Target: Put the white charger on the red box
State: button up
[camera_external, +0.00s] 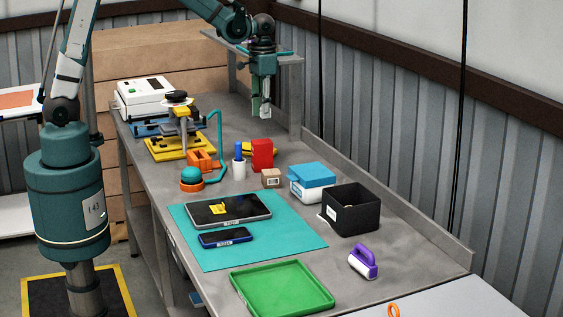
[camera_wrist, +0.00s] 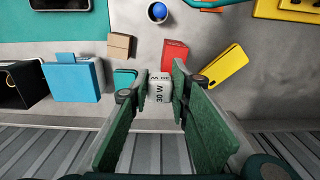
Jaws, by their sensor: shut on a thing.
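The white charger (camera_wrist: 159,88), marked "30 W", sits between the green pads of my gripper (camera_wrist: 161,90) in the wrist view. My gripper (camera_external: 263,112) is shut on it and holds it in the air above the back part of the bench in the external view. The red box (camera_external: 262,154) stands upright on the bench, lower in the picture than the gripper and apart from it. In the wrist view the red box (camera_wrist: 174,54) appears just beyond the charger, its lower part hidden by the charger and a finger.
A yellow item (camera_wrist: 222,65) lies close to the red box. A small cardboard box (camera_external: 271,178), a blue-lidded white box (camera_external: 312,190) and a black bin (camera_external: 352,214) stand nearby. A cup with a blue item (camera_external: 239,168) is left of the red box. A raised shelf (camera_external: 290,60) is behind.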

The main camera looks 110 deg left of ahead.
jog(key=shift+s+a+r, duration=0.2)
jog(key=shift+s+a, duration=0.35)
jog(key=shift+s, duration=0.05)
jog(key=shift+s+a+r, duration=0.15)
jog(key=shift+s+a, duration=0.35)
jog(key=shift+s, duration=0.1)
jog(key=shift+f, duration=0.15)
send_over(260, 141)
jog(key=shift+d+f, duration=0.15)
jog(key=shift+f, duration=2.65)
jog(key=shift+f, duration=2.05)
jog(key=shift+f, duration=0.2)
jog(key=o, duration=0.9)
jog(key=shift+r+p, duration=0.2)
jog(key=shift+p, duration=0.1)
